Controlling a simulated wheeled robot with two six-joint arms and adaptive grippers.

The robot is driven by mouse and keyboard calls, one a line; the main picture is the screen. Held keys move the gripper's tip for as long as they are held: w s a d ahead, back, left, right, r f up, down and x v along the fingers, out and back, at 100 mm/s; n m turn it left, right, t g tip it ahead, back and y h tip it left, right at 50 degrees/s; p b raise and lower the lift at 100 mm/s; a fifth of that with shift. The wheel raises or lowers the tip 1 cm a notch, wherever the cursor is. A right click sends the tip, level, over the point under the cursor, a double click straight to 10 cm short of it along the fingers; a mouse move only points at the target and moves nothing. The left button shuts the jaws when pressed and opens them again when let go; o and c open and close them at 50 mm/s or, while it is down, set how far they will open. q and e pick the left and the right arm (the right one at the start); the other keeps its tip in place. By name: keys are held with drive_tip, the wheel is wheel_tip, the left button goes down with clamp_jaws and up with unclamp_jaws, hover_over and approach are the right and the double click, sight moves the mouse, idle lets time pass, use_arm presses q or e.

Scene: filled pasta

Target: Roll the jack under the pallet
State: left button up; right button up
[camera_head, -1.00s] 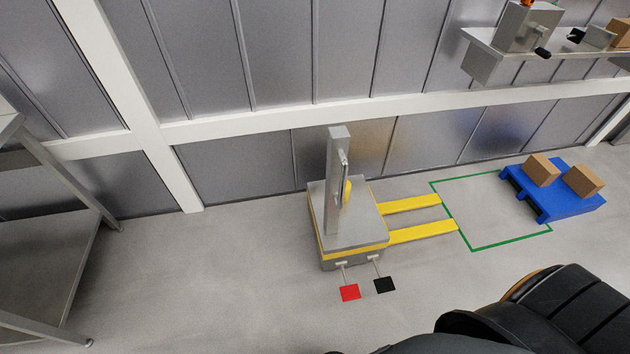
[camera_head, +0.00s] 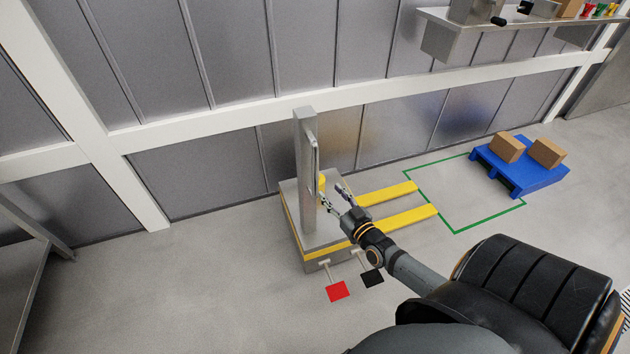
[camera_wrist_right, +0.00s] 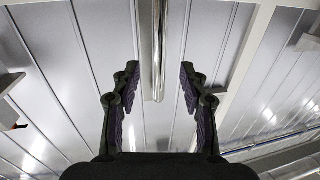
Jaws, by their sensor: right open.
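The pallet jack (camera_head: 303,215) stands on the floor at the middle of the head view, with a grey body, a tall mast and two yellow forks (camera_head: 403,217) pointing right. A red pedal (camera_head: 338,291) and a black pedal (camera_head: 372,278) stick out at its front. The blue pallet (camera_head: 518,176) lies to the right, apart from the fork tips. My right gripper (camera_head: 334,196) is open beside the mast's vertical bar handle. In the right wrist view the handle bar (camera_wrist_right: 159,60) shows beyond and between the open fingers (camera_wrist_right: 157,90), not gripped. My left gripper is not in view.
A green outline (camera_head: 470,225) marks the floor between forks and pallet. Two cardboard boxes (camera_head: 547,153) sit on the pallet. A wall shelf (camera_head: 460,25) hangs at the upper right, and a metal rack (camera_head: 30,240) stands at left.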

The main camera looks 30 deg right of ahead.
sight(317, 178)
drive_tip(key=w+b, duration=0.1)
drive_tip(key=w, duration=0.2)
drive_tip(key=w+b, duration=0.1)
drive_tip(key=w, duration=0.2)
drive_tip(key=w+b, duration=0.2)
drive_tip(key=w, duration=0.1)
drive_tip(key=shift+w+d+f, duration=0.2)
drive_tip(key=shift+w+f, duration=0.05)
drive_tip(key=shift+w, duration=0.05)
drive_tip(key=shift+w+r, duration=0.15)
drive_tip(key=shift+w, duration=0.35)
drive_tip(key=shift+c, duration=0.5)
clamp_jaws()
